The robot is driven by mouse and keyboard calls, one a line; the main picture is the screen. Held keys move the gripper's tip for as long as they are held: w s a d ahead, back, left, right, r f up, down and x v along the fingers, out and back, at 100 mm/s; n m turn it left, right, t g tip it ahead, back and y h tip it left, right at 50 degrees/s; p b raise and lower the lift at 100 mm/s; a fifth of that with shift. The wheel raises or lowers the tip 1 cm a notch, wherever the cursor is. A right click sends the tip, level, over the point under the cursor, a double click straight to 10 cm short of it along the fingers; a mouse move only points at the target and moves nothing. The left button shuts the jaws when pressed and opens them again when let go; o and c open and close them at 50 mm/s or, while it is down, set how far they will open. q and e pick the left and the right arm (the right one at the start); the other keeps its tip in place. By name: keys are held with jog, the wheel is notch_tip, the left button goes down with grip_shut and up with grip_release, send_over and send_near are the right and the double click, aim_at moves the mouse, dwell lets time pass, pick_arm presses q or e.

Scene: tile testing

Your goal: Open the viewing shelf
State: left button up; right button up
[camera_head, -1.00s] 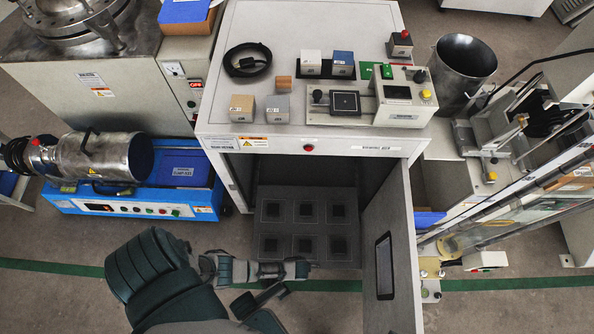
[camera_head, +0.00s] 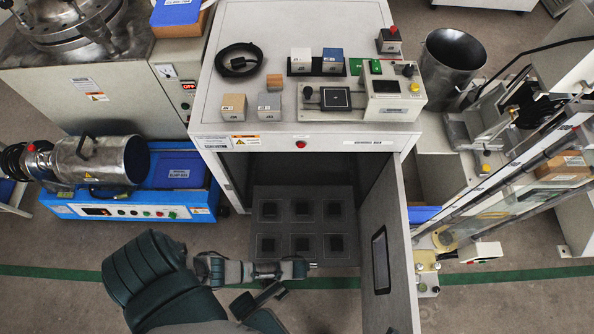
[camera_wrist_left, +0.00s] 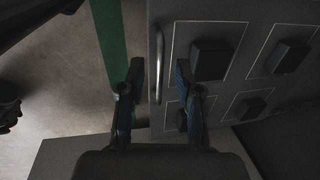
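The viewing shelf (camera_head: 302,226) is a grey panel with two rows of dark square blocks, low inside the open cabinet. In the left wrist view, the shelf (camera_wrist_left: 230,85) carries a metal bar handle (camera_wrist_left: 158,65) along its edge. My left gripper (camera_head: 302,268) is at the shelf's front edge. In the left wrist view, my left gripper (camera_wrist_left: 159,70) is open, one finger on each side of the handle's line. The handle appears between the fingertips with gaps on both sides; I cannot tell how deep it sits between them. My right gripper is not in view.
The cabinet door (camera_head: 390,255) stands open to the right of the shelf. The cabinet top (camera_head: 300,30) holds several blocks, a black cable coil (camera_head: 243,60) and a tester (camera_head: 395,95). A blue machine (camera_head: 130,200) stands left. Bare floor (camera_head: 60,310) lies in front.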

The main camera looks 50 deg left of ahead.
pick_arm(q)
notch_tip(320, 180, up, 10)
jog(key=s+d, duration=0.1)
jog(key=shift+s+a+f, duration=0.1)
jog(key=shift+f, duration=0.05)
dwell(0.5)
